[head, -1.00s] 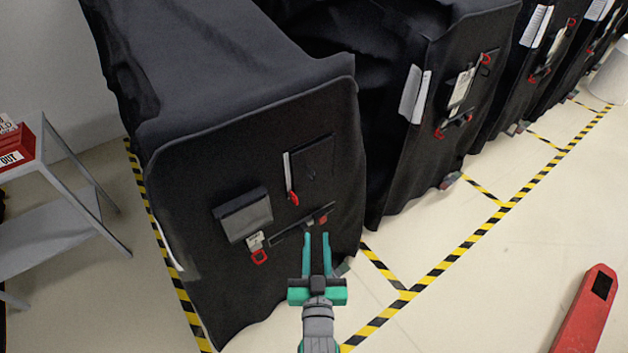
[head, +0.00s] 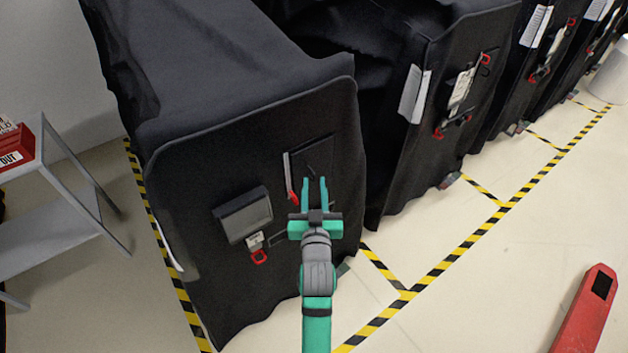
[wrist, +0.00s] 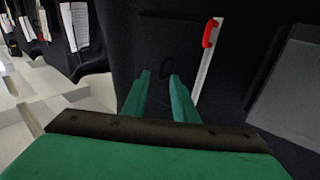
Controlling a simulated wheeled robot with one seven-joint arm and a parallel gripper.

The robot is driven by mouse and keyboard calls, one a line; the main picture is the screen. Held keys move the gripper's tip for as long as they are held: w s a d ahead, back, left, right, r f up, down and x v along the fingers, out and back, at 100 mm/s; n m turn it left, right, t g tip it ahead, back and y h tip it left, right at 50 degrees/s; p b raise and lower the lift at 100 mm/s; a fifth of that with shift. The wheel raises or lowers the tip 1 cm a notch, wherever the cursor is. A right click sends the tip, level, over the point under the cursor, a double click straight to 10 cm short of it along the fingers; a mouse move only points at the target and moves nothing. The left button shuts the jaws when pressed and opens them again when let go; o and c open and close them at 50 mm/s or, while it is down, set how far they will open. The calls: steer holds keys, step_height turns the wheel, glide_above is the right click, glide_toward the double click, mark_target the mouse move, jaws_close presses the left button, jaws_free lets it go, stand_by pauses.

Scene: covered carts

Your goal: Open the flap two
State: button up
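The nearest cart (head: 240,140) is covered in black cloth. Its front carries a dark, nearly square flap (head: 316,148), with a pale strip ending in a red tab (head: 291,190) along its left edge. A grey rectangular flap (head: 243,215) lies lower left. Neither is labelled, so I cannot tell which is flap two. My gripper (head: 314,180) is open and empty, its green fingers over the lower part of the dark flap. In the wrist view a small dark loop (wrist: 166,70) shows beside the fingertips; contact cannot be told. The red tab (wrist: 210,33) is right of the fingers.
More covered carts (head: 465,90) stand in a row to the right. A grey shelf trolley (head: 60,220) stands at the left. A red object (head: 585,310) is at the lower right. Pale floor with yellow-black tape (head: 445,265) is clear in front.

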mark_target(316, 171)
steer(key=shift+w, duration=1.3)
jaws_close()
stand_by(0.5)
